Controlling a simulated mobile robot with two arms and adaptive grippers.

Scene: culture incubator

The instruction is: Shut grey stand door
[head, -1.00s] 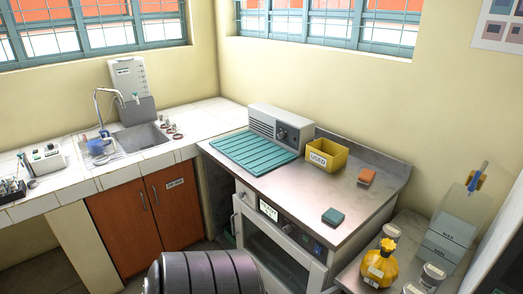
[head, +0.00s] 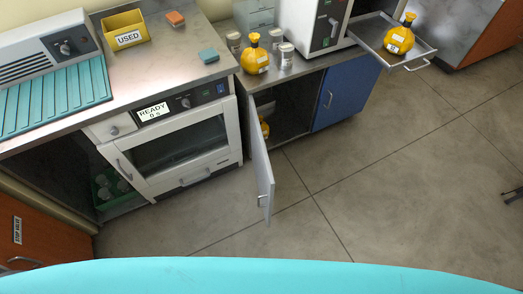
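The grey stand door (head: 262,178) stands open in the head view. It juts out from the left side of the low stand, over the floor, and shows nearly edge-on. A small handle (head: 262,201) is near its lower free end. The stand (head: 290,70) has a dark open compartment behind this door, with part of a yellow flask (head: 264,127) showing inside. The stand's blue door (head: 345,93) on the right is shut. Neither of my grippers is in view.
A white incubator (head: 180,150) with a "READY" display stands left of the door. A pulled-out tray (head: 420,53) with a yellow flask (head: 400,38) juts out at upper right. Yellow flask (head: 255,58) and jars stand on the stand top. The floor (head: 370,170) right of the door is clear.

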